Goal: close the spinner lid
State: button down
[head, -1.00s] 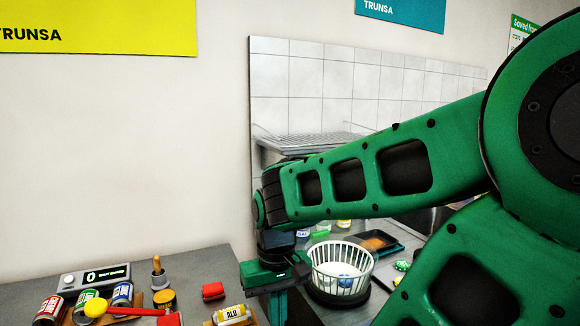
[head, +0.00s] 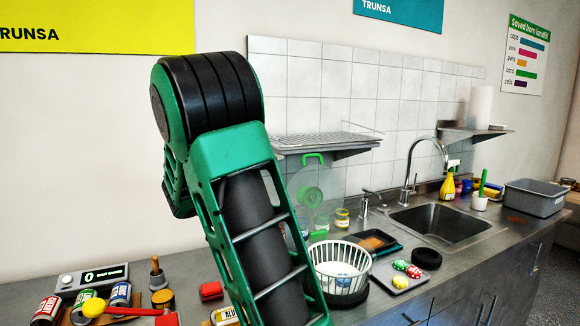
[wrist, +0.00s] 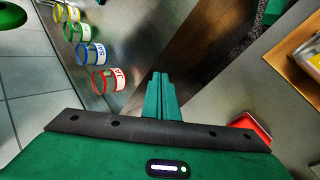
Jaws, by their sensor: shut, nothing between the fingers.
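The spinner's white slotted basket (head: 340,272) sits in a dark round base on the counter, with something pale and blue inside. A clear panel with a green handle and green round centre, seemingly the spinner lid (head: 313,196), stands upright behind the basket, near the tiled wall. I cannot tell whether it is joined to the spinner. My gripper (wrist: 160,92) shows in the wrist view, shut and empty, over the counter. In the head view my arm hides it, so its distance from the lid is unclear.
Several colour-banded jars (wrist: 108,80) stand left of my fingers in the wrist view. A red block (head: 210,291) and cans (head: 121,293) are at the left. A tray with coloured caps (head: 400,275), a black ring (head: 427,258) and the sink (head: 445,225) lie right.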

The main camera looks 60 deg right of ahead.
jog(key=d+r+g+h, duration=0.2)
jog(key=d+r+h, duration=0.1)
jog(key=d+r, duration=0.25)
notch_tip(320, 180, up, 18)
jog(key=w+g+h, duration=0.1)
jog(key=g+h, duration=0.3)
jog(key=h, duration=0.2)
jog(key=x, duration=0.9)
jog(key=shift+s+a+r, duration=0.5)
jog(key=shift+s+a, duration=0.2)
jog(key=shift+s+a+r, duration=0.45)
jog(key=shift+s+a, duration=0.2)
jog(key=shift+s, duration=0.05)
